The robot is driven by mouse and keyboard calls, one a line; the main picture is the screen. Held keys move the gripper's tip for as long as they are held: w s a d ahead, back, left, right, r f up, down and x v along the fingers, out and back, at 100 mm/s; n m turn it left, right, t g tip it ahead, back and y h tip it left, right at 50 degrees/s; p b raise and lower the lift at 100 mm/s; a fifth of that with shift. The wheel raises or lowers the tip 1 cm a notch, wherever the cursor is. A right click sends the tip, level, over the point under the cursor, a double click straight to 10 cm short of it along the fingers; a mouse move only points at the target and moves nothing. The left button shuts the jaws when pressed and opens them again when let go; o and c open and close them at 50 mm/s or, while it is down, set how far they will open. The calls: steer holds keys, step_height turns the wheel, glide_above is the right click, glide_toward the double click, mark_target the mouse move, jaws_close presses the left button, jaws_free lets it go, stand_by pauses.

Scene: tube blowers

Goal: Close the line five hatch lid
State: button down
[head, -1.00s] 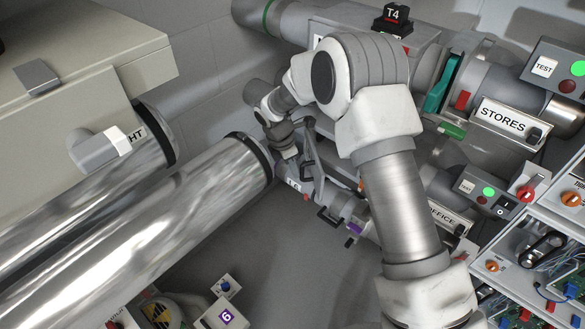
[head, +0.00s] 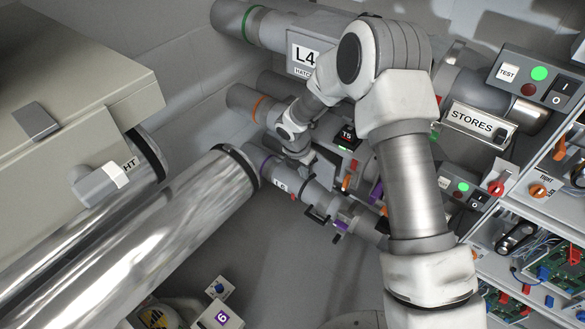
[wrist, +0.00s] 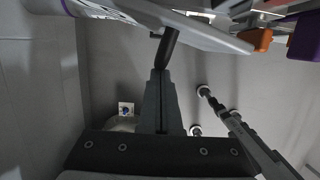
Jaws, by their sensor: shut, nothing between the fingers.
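The line five pipe with its orange ring (head: 258,108) runs behind my arm to a box marked T5 (head: 347,133). A grey plate (head: 325,170), apparently the line five hatch lid, stands tilted open beside it. In the wrist view this plate (wrist: 205,32) crosses the top, with a dark handle (wrist: 167,45) hanging from its underside. My gripper (wrist: 160,75) is shut and empty, its fingertips at the handle's lower end; I cannot tell whether they touch. In the head view my gripper (head: 306,158) is small and partly hidden at the plate's left side.
The L6 pipe (head: 282,184) with a purple ring lies just below, carrying a dark handle (head: 317,213). The larger L4 pipe housing (head: 303,54) lies above. Polished ducts (head: 150,235) fill the left; the STORES panel (head: 473,121) and shelves stand right.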

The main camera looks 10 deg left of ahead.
mark_target(314, 169)
steer(key=shift+w+d+n+p, duration=0.25)
steer(key=shift+w+d+p, duration=0.15)
steer(key=shift+d, duration=0.35)
steer(key=shift+w+d+n+p, duration=0.3)
steer(key=shift+w+d, duration=0.15)
steer(key=shift+d, duration=0.3)
steer(key=shift+s, duration=0.15)
